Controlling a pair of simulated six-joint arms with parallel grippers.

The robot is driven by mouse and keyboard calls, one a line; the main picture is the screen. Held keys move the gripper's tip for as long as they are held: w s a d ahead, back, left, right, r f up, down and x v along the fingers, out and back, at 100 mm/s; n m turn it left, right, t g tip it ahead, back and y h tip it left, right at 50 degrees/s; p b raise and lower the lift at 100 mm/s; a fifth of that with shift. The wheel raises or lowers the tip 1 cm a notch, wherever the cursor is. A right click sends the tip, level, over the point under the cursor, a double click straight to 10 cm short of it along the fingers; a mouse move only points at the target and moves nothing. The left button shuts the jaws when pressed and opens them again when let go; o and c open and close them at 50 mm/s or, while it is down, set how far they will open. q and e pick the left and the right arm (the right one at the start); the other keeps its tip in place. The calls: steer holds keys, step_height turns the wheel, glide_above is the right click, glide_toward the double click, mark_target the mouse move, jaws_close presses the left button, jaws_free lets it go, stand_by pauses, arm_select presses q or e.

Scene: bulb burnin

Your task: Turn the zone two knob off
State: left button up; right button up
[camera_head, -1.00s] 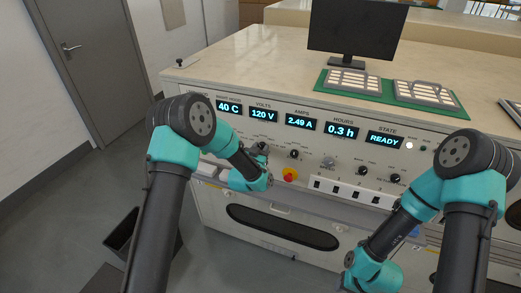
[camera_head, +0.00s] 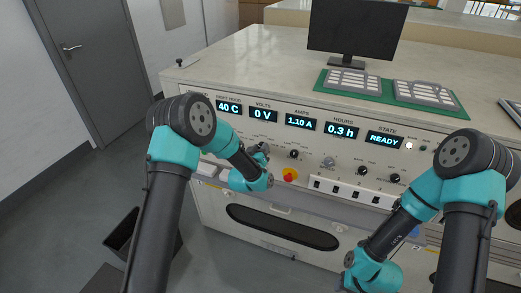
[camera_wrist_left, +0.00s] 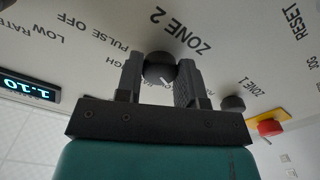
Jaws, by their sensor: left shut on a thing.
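The zone two knob (camera_wrist_left: 160,67) is a round black knob under the printed "ZONE 2" label in the left wrist view. My left gripper (camera_wrist_left: 160,80) has a finger on each side of it and is shut on it. In the head view my left gripper (camera_head: 261,151) is at the panel front, and my own wrist partly hides the knob there. The volts display (camera_head: 263,115) reads 0 V and the amps display (camera_head: 300,123) reads 1.10 A. My right arm's gripper does not show.
The zone one knob (camera_wrist_left: 233,104) and a red button (camera_wrist_left: 269,128) on a yellow plate are close to my left gripper. More knobs and a row of switches (camera_head: 350,192) lie to the right. A monitor (camera_head: 356,28) and trays on a green mat (camera_head: 382,95) stand on top.

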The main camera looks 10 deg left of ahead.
arm_select(q)
steer(key=shift+n, duration=1.3)
steer(key=o, duration=0.9)
steer(key=shift+s, duration=0.15)
steer(key=v, duration=1.7)
steer(key=shift+s, duration=0.1)
